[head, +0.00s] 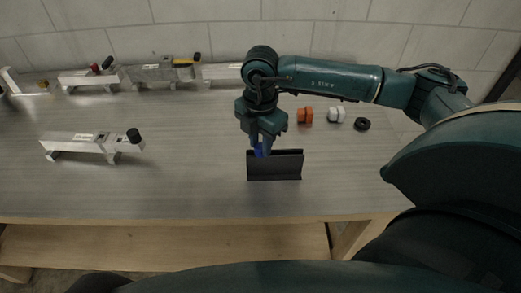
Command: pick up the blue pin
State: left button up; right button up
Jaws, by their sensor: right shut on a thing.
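The blue pin (259,150) shows as a small blue piece at the fingertips of my right gripper (261,143). The gripper points down and is shut on the pin, just above the left part of a black holder (275,168). The fingers hide much of the pin. I cannot tell whether the pin's lower end is inside the holder or behind its edge. My left gripper is not in view.
An orange piece (305,115), a white piece (336,115) and a black ring (362,124) lie right of the gripper. Aluminium trailers stand at the left (95,145) and along the back (160,72). The metal tabletop (190,185) is clear at the front left.

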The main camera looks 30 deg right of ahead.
aim_at(261, 146)
jog(key=shift+c, duration=0.2)
notch_tip(261, 146, up, 10)
jog(key=b, duration=0.1)
jog(key=s+a+f+m, duration=0.2)
jog(key=a+m, duration=0.5)
jog(key=m, duration=1.3)
jog(key=shift+s+f+m, duration=0.15)
jog(key=shift+s+m, duration=0.15)
jog(key=shift+s, duration=0.3)
